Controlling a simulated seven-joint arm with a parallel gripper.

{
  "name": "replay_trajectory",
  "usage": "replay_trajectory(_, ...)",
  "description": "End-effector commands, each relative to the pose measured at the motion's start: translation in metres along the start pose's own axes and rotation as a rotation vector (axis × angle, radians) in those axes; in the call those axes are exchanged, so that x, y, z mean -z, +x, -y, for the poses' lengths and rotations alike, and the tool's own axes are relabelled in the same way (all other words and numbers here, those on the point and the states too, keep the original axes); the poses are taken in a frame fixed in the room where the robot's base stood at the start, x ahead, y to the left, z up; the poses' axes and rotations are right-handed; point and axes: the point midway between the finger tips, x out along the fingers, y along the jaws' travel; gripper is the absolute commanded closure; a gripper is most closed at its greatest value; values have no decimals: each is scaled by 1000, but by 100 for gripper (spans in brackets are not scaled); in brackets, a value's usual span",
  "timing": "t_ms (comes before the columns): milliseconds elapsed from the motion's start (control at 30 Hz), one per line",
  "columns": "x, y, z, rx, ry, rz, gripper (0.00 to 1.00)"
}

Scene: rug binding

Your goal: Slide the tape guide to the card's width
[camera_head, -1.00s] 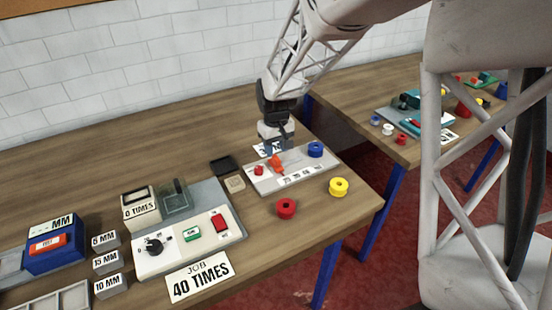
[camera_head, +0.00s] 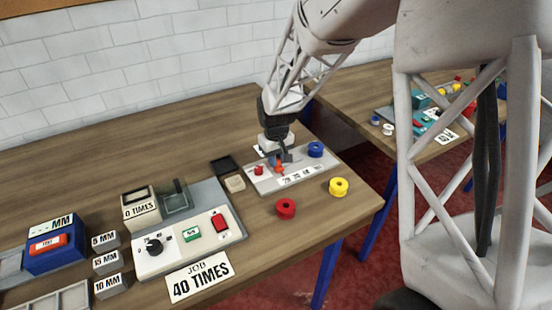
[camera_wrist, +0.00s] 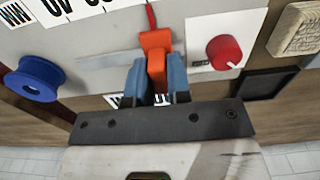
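The orange tape guide (camera_head: 279,169) stands on a grey plate (camera_head: 259,186) with a printed number scale. In the wrist view the guide (camera_wrist: 157,45) has an upright handle, with a thin red pointer towards the scale (camera_wrist: 75,8). My gripper (camera_wrist: 157,78) has one blue-grey finger on each side of this handle, with no clear gap, and looks shut on it. In the head view my gripper (camera_head: 280,160) is low over the plate. A white printed card lies behind it, mostly hidden, so its width cannot be read.
A red knob (camera_wrist: 225,52) is right of the guide in the wrist view, and a blue spool (camera_wrist: 35,79) is left. Red (camera_head: 286,208) and yellow (camera_head: 339,187) spools stand in front of the plate. A black tray (camera_head: 226,166) and a control box (camera_head: 190,240) are left.

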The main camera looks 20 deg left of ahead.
Motion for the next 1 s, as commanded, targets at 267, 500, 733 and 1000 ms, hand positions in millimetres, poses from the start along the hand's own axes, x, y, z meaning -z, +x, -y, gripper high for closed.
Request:
replay_trajectory(267,0,0,0,0,0,0,100)
replay_trajectory(500,1,-1,-11,0,2,-1,100)
replay_trajectory(733,1,-1,-33,-1,1,-2,100)
replay_trajectory(1000,1,-1,-35,-1,0,-2,100)
